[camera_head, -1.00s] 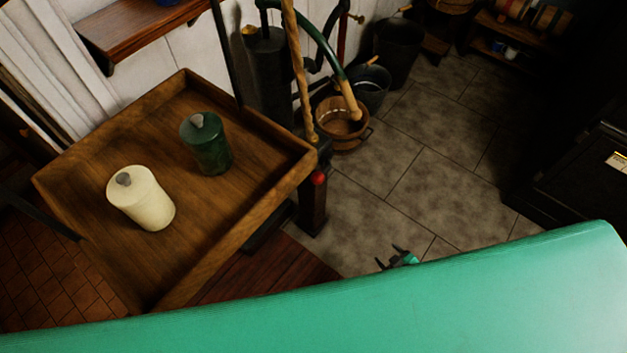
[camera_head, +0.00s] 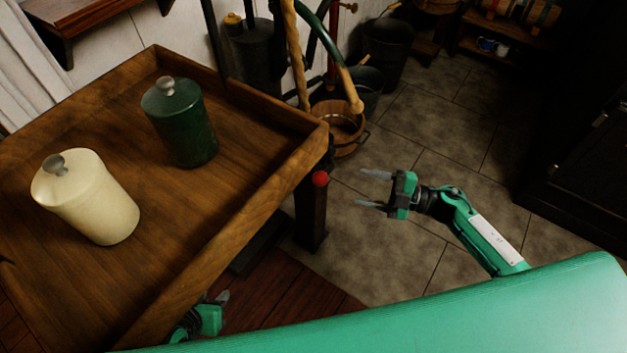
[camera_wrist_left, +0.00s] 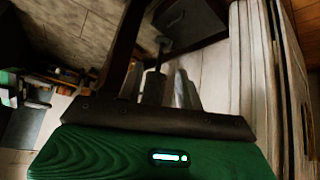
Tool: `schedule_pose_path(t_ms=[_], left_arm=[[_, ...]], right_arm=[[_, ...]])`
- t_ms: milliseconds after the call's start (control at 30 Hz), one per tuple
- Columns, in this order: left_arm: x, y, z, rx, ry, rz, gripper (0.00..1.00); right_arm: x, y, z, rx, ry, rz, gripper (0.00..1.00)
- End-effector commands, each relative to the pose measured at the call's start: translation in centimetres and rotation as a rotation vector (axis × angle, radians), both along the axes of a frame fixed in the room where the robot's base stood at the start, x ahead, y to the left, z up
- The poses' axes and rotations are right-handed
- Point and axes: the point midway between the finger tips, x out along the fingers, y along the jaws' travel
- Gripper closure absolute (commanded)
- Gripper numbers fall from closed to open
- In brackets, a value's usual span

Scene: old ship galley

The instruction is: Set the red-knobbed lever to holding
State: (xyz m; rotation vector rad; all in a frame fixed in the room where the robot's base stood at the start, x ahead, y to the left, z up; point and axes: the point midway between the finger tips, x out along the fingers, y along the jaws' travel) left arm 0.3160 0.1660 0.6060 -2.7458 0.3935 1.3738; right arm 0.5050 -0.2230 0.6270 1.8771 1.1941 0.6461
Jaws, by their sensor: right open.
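The lever's red knob (camera_head: 320,179) shows in the head view just below the near right corner of the wooden tray table, in front of a dark post (camera_head: 311,215). The lever's arm and any position marks are too dark or hidden to make out. My right gripper (camera_head: 374,190) is open and empty, to the right of the knob and apart from it, with its fingers pointing left toward it. My left gripper (camera_head: 222,297) is low at the tray table's front edge, partly hidden by it.
The raised-rim tray table (camera_head: 240,215) holds a cream canister (camera_head: 95,205) and a green canister (camera_head: 185,130). Behind the knob stand a wooden bucket (camera_head: 322,112) and a dark bucket (camera_head: 388,55). The tiled floor (camera_head: 440,120) is clear. A dark cabinet (camera_head: 580,150) stands right.

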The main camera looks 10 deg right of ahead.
Motion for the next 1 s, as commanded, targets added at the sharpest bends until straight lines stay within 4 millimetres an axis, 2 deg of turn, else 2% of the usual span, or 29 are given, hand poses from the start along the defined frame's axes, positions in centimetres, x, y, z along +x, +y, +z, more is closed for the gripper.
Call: schedule_pose_path(t_ms=[167,267,700,1000], left_arm=[[-0.1,0.0,0.4,-0.003,-0.006,-0.001,0.64],[0.0,-0.1,0.3,-0.004,-0.009,-0.002,0.64],[0.4,-0.7,0.1,-0.023,-0.045,-0.009,0.64],[0.4,-1.1,0.0,-0.032,-0.058,-0.012,0.64]], right_arm=[[0.3,1.1,0.2,-0.002,-0.006,0.012,0.41],[1.0,2.5,0.3,0.000,-0.007,0.010,0.41],[4.7,10.6,0.2,-0.001,-0.006,0.010,0.41],[5.6,12.6,0.1,-0.002,-0.003,0.009,0.41]])
